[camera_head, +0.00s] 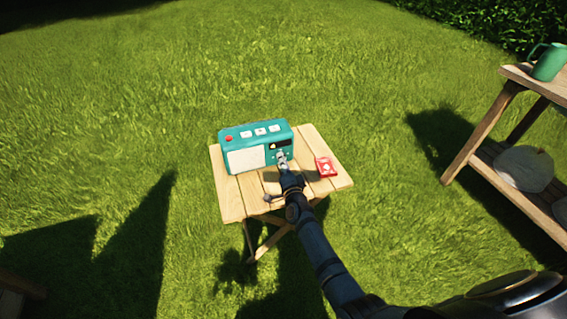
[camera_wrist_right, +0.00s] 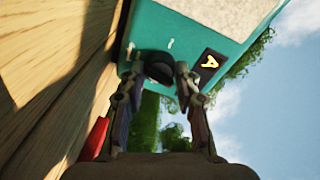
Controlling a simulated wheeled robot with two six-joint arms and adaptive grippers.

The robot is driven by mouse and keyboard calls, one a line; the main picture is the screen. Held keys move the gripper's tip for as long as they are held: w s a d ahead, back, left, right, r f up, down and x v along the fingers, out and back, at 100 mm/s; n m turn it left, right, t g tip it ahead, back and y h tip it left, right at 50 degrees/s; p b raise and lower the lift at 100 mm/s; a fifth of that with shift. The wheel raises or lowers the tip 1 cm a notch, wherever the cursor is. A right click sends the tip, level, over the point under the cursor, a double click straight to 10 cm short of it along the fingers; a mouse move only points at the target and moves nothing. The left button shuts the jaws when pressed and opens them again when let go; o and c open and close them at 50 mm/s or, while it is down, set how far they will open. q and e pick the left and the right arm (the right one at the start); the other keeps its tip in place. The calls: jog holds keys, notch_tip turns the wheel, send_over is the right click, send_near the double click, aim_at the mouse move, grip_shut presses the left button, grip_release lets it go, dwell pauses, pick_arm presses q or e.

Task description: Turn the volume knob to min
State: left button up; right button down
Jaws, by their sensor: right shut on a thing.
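A teal radio (camera_head: 256,132) with a pale speaker panel stands on a small slatted wooden table (camera_head: 232,205). A red button and several pale buttons are on its top. My right gripper (camera_head: 283,160) reaches the right part of the radio's front face. In the right wrist view, my right gripper (camera_wrist_right: 160,75) has its two fingers on either side of the dark round volume knob (camera_wrist_right: 159,66) and is shut on it. White marks show on the face around the knob. A dark display (camera_wrist_right: 209,66) with a yellow symbol sits beside it. My left gripper is not in view.
A red packet (camera_head: 326,167) lies on the table to the right of the radio. A wooden shelf (camera_head: 479,124) at the right holds a green jug (camera_head: 548,62) and a grey rounded object (camera_head: 524,168). Open grass surrounds the table.

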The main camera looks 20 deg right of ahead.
jog(key=shift+n, duration=0.5)
dwell(0.3)
jog(key=c, duration=1)
grip_release()
jog(key=shift+o, duration=0.2)
jog(key=shift+s+f, duration=0.1)
jog(key=shift+s, duration=0.35)
jog(key=s, duration=0.7)
jog(key=s+a, duration=0.1)
jog(key=s, duration=0.3)
